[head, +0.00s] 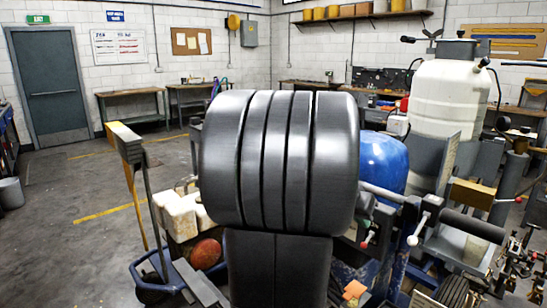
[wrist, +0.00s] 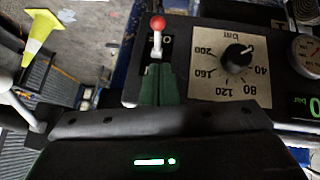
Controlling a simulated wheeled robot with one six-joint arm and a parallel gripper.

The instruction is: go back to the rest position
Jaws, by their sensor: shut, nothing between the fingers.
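My gripper (wrist: 160,68) shows in the wrist view as two dark green fingers set side by side, shut and empty. Just beyond the fingertips stands a lever with a red ball knob (wrist: 157,23). I cannot tell whether the fingertips touch its base. In the head view my own dark arm fills the middle and hides the gripper. Around it stands the line striper, with a white tank (head: 443,98), a blue tank (head: 384,160) and a black handle grip (head: 472,225).
In the wrist view a black panel carries a bar dial (wrist: 236,58) right of the lever, with a gauge (wrist: 307,52) beyond. A yellow-and-white cone (wrist: 40,32) is at upper left. In the head view, open floor (head: 60,220) lies left, with workbenches (head: 133,104) and a door (head: 51,85) behind.

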